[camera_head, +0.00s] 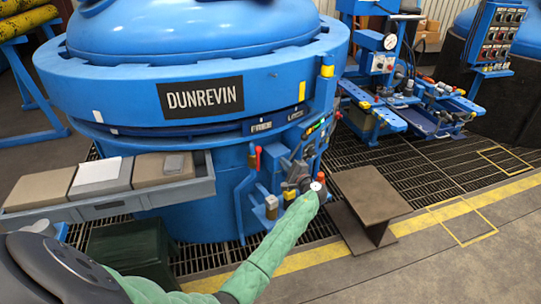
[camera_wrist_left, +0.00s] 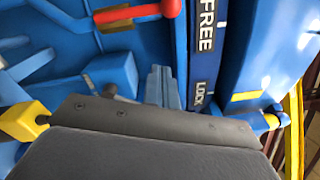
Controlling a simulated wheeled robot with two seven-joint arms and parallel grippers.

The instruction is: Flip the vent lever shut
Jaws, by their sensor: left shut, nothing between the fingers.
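A red-handled lever (camera_head: 258,157) stands upright on the blue furnace front in the head view. A red handle with a brass-coloured collar (camera_wrist_left: 126,17) shows at the top of the left wrist view. I cannot tell for sure which handle is the vent lever; no vent label is readable. My left gripper (camera_head: 302,163) is at the furnace front, right of the red-handled lever and apart from it. Its narrow fingers (camera_wrist_left: 163,86) are shut and empty; whether they touch the furnace fittings is unclear. The dark gripper body hides the lower wrist view. My right gripper is out of view.
The blue furnace (camera_head: 110,120) carries a DUNREVIN plate (camera_head: 201,97). A FREE/LOCK label strip (camera_wrist_left: 204,60) is close to the left gripper. A grey tray (camera_head: 110,205) with boxes is at left. A brown metal stand (camera_head: 371,195) is right of my arm.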

